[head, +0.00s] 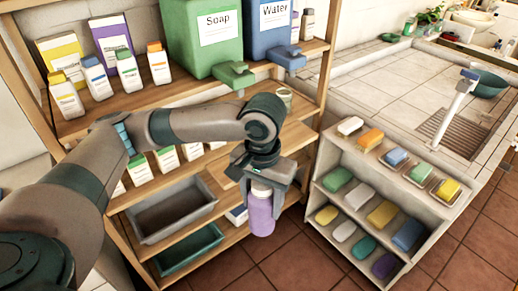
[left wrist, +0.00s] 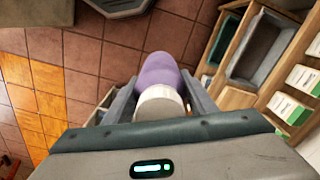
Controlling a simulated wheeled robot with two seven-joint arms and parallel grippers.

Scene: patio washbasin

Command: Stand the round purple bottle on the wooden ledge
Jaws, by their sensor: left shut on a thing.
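The round purple bottle (head: 261,213) hangs upright from my left gripper (head: 262,180), which is shut on it near its top. In the left wrist view the bottle (left wrist: 161,72) has a white cap and sits between the two fingers (left wrist: 161,100). In the head view the bottle is in front of the wooden shelf unit, over the tiled floor, apart from any surface that I can see. The wooden ledge (head: 150,105) with several bottles runs across this unit; I cannot tell whether this is the ledge meant. My right gripper is not in view.
A green soap dispenser (head: 204,38) and a blue water dispenser (head: 266,28) stand on the upper shelf. Grey (head: 172,208) and green (head: 188,248) trays sit on lower shelves. A low white rack (head: 335,160) with sponges and soaps stands at right. Tiled floor (head: 290,262) is clear between them.

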